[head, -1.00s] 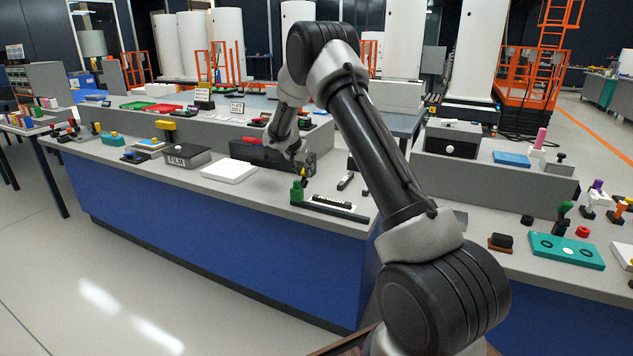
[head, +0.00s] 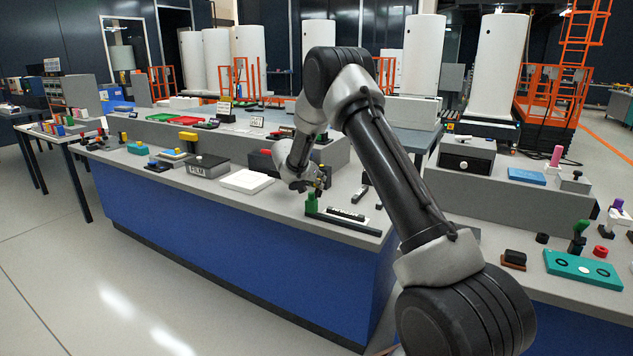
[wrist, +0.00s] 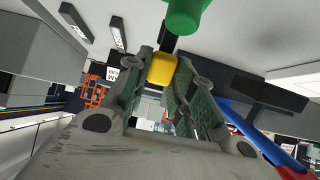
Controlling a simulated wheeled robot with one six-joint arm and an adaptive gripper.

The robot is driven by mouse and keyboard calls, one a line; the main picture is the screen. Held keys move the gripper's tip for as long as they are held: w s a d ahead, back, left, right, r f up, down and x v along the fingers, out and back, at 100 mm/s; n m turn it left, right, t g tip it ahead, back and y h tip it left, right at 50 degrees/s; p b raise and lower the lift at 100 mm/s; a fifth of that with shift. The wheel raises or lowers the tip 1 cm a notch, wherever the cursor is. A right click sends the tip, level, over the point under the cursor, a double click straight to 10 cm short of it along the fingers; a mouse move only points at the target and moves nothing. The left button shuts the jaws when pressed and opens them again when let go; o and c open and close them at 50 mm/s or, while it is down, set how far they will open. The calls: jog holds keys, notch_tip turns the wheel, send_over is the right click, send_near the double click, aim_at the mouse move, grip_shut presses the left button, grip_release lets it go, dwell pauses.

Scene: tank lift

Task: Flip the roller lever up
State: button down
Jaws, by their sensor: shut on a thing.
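The roller lever is a short black stem with a yellow roller (wrist: 162,68) at its end. In the wrist view the roller sits between the fingertips of my gripper (wrist: 163,80), which is shut on it, and the black stem runs to the counter side at the top. In the head view my gripper (head: 321,182) is low over the counter, just behind a green upright piece (head: 311,204). The green piece also shows in the wrist view (wrist: 187,14), close beyond the roller. My fingers largely hide the lever in the head view.
A black rail-like base with a pale strip (head: 346,220) lies right of the green piece. The grey raised ledge (head: 345,150) runs behind. The counter's front edge is close.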

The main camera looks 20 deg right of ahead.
jog(key=c, duration=1.2)
grip_release()
jog(key=shift+a, duration=0.1)
jog(key=v, duration=1.2)
